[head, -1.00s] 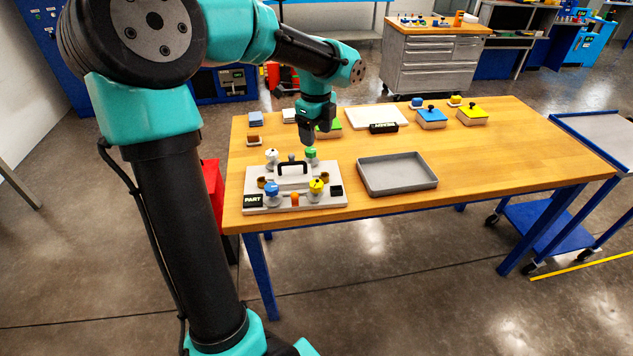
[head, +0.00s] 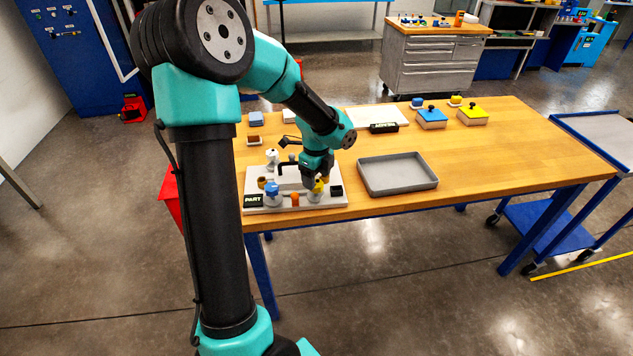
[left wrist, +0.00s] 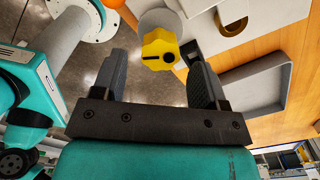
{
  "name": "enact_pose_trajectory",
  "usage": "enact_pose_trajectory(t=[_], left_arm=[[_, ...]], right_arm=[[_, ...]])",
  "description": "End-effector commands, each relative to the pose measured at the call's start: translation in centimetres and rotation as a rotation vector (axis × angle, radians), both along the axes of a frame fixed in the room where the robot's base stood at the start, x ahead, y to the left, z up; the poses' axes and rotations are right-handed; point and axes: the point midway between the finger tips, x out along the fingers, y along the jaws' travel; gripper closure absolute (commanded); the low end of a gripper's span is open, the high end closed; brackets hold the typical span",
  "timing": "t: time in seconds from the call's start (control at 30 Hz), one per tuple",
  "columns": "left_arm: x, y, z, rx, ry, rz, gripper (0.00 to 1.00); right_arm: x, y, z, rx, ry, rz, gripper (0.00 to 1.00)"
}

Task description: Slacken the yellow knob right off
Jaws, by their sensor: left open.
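The yellow knob (head: 318,187) sits at the front right of the pale fixture plate (head: 335,201) on the wooden table. In the left wrist view the yellow knob (left wrist: 160,48) has a scalloped rim and a black slot mark, on a grey-white base. My left gripper (head: 316,181) is right above the knob in the head view. In the left wrist view the left gripper (left wrist: 160,68) is open, its two fingers on either side of the knob's near side, with gaps showing. The knob is partly hidden by the gripper in the head view. My right gripper is not in view.
A grey tray (head: 398,188) lies to the right.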

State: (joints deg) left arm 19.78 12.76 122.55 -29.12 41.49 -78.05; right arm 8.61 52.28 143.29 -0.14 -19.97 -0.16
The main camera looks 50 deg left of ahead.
Motion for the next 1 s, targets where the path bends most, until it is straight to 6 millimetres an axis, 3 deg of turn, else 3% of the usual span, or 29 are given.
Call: enact_pose_trajectory(t=[0.2, 0.53, 1.0], left_arm=[[0.0, 0.0, -2.3, 0.0, 0.002, 0.001, 0.33], [0.0, 0.0, -2.5, 0.0, -0.001, 0.0, 0.33], [0.0, 0.0, -2.5, 0.0, -0.001, 0.001, 0.77]], right_arm=[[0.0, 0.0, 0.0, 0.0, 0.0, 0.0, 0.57], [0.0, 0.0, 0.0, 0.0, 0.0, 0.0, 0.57], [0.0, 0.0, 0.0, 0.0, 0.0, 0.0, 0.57]])
